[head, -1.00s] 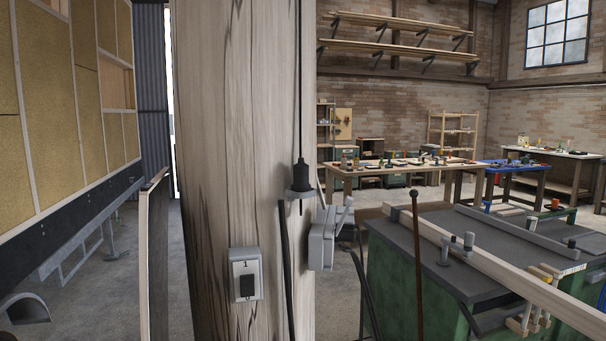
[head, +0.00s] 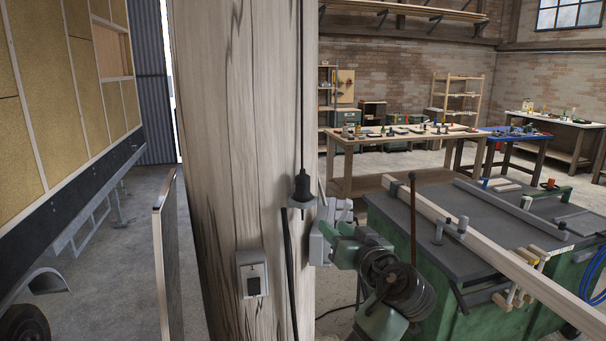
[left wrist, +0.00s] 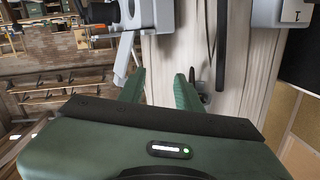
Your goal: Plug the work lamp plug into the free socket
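A black plug (head: 302,188) hangs on a thin dark cord down the front of the wooden post, in a small grey holder. A grey box (head: 252,272) marked "1", with a dark face, sits low on the post. A second grey box (head: 318,246) is on the post's right edge, partly hidden by my left gripper (head: 328,242). In the left wrist view this box (left wrist: 157,14) shows at the top with its flap out. My right gripper is out of view.
The wooden post (head: 225,150) fills the middle. A thick black cable (head: 291,285) runs down it below the plug. A green workbench (head: 400,208) with a long beam and clamps stands at right. A thin upright panel (head: 167,260) stands left of the post.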

